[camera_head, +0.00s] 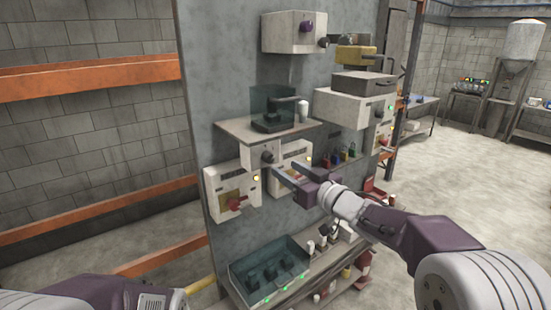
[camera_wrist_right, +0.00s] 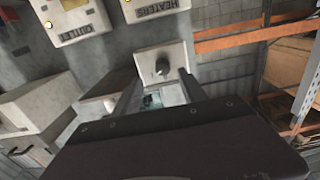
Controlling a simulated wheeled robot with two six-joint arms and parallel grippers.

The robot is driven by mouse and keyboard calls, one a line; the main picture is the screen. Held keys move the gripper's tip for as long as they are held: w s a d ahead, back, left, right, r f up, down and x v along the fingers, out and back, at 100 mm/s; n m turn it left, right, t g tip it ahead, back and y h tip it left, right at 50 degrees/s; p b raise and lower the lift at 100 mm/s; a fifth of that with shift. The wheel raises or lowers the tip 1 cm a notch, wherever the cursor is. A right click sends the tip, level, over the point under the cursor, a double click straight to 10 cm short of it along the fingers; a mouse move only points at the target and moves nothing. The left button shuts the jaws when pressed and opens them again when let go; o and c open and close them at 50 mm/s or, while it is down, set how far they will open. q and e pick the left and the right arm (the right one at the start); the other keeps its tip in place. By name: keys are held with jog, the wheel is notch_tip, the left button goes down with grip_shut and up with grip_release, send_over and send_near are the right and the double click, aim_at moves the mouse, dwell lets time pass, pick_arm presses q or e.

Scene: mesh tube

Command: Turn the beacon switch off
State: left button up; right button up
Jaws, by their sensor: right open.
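A small pale box with a dark rotary knob (camera_head: 267,156) is on the grey panel under a shelf. It also shows in the right wrist view as a box with a dark knob (camera_wrist_right: 162,66). No beacon label is readable on it, so I cannot confirm it is the beacon switch. My right gripper (camera_head: 286,171) is open, just in front of this box and apart from the knob in the head view. In the wrist view its two fingers (camera_wrist_right: 160,82) stand either side of the knob. Only a link of my left arm shows; its gripper is out of view.
Two switch boxes are close by, labelled HEATERS (camera_wrist_right: 165,8) and OUTLET (camera_wrist_right: 86,22). A shelf (camera_head: 240,129) juts out above the knob box. A blue-green tray (camera_head: 240,278) is below. A box with a purple knob (camera_head: 293,32) is higher up.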

aim_at(271, 160)
jog(key=x, duration=0.2)
jog(key=p+x, duration=0.1)
jog(key=x, duration=0.1)
jog(key=p+x, duration=0.1)
jog(key=x, duration=0.1)
jog(key=shift+s+a+r, duration=0.1)
jog(key=shift+a+r, duration=0.05)
jog(key=shift+a, duration=0.35)
jog(key=shift+d, duration=0.2)
jog(key=shift+c, duration=0.9)
jog(key=c, duration=0.5)
grip_shut()
